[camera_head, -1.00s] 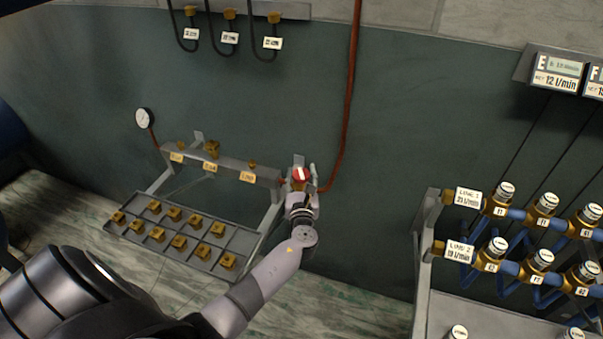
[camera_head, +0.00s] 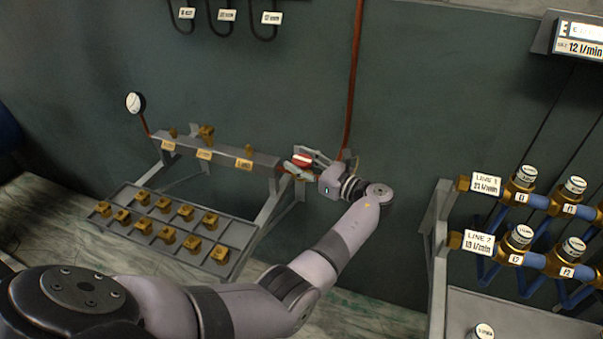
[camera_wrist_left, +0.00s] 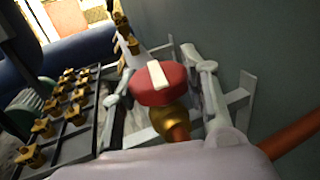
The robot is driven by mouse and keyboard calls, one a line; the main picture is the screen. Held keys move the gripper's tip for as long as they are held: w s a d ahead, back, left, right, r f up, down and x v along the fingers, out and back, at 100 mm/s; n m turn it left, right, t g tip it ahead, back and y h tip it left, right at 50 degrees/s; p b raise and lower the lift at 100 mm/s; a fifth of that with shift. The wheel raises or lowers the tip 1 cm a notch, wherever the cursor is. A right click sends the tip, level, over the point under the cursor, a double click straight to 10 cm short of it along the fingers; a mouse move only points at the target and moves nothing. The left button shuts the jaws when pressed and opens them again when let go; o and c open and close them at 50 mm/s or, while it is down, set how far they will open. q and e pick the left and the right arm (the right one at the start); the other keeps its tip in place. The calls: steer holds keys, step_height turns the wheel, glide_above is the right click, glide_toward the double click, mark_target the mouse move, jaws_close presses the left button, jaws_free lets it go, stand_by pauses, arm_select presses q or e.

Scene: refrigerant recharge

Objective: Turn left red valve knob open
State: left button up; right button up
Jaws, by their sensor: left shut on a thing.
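The red valve knob (camera_wrist_left: 158,84) has a pale bar across its top and sits on a brass body (camera_wrist_left: 170,120) in the left wrist view. In the head view the knob (camera_head: 302,160) is at the right end of the grey manifold bar, partly hidden by my gripper. My left gripper (camera_head: 303,163) is shut on the knob, one finger on each side of it. In the left wrist view the fingers of my left gripper (camera_wrist_left: 160,86) flank the red knob. My right gripper is not in view.
A grey tray (camera_head: 165,232) with several brass fittings is below the manifold bar (camera_head: 215,151). A copper pipe (camera_head: 353,85) runs up the wall beside the knob. A rack with blue pipes (camera_head: 537,203) and labelled valves stands at the right.

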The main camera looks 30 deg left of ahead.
arm_select(q)
steer(key=shift+n+g+b, duration=0.8)
steer(key=shift+g+b, duration=0.2)
steer(key=shift+g, duration=0.3)
steer(key=o, duration=1.2)
steer(key=shift+c, duration=0.2)
steer(key=d, duration=1.2)
steer(key=shift+w, duration=0.3)
